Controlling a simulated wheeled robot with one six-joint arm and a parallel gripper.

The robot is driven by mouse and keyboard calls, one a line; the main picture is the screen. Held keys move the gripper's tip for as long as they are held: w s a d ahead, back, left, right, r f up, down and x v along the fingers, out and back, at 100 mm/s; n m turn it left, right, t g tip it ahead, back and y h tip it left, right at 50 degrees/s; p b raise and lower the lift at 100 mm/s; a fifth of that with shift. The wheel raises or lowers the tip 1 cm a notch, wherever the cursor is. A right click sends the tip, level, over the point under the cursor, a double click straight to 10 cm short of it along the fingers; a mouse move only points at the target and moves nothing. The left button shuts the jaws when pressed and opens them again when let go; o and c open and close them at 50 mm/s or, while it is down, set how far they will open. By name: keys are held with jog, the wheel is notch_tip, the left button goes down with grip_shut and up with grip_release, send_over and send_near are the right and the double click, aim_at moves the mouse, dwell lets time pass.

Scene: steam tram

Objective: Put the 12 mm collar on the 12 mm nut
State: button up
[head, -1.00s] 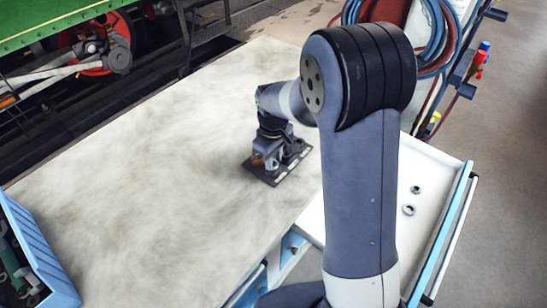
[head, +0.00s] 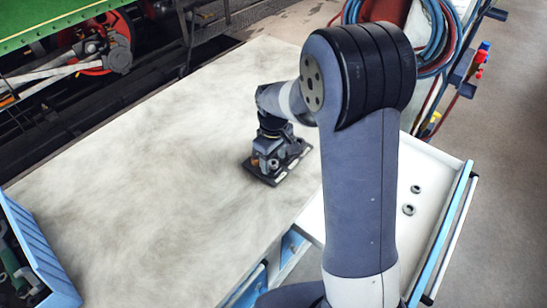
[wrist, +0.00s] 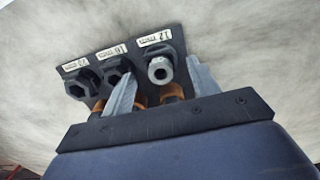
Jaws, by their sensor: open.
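The dark plate (wrist: 185,115) bears three stations in a row with white labels. The label at the right reads 12 mm (wrist: 155,38). A pale grey ring, seemingly the 12 mm collar (wrist: 160,69), sits at that station. It seems to be around the 12 mm nut, which it mostly hides. My gripper (wrist: 162,84) is open, with one finger on each side of that station. The right finger is close beside the ring; I cannot tell if it touches. In the head view my gripper (head: 268,150) is low over the plate (head: 290,169).
Two dark hex nuts (wrist: 80,84) (wrist: 116,72) stand at the other stations, close to the left finger. Two loose rings (head: 416,189) (head: 409,210) lie in the open white drawer (head: 440,165). A blue tool box (head: 40,255) is at the left. The bench top (head: 160,170) is mostly clear.

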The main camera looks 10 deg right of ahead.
notch_tip(320, 180, up, 7)
jog(key=p, duration=0.5)
dwell(0.3)
jog(key=shift+f, duration=0.1)
dwell(0.5)
notch_tip(320, 180, down, 7)
jog(key=b, duration=0.5)
jog(key=shift+s+d, duration=0.1)
dwell(0.3)
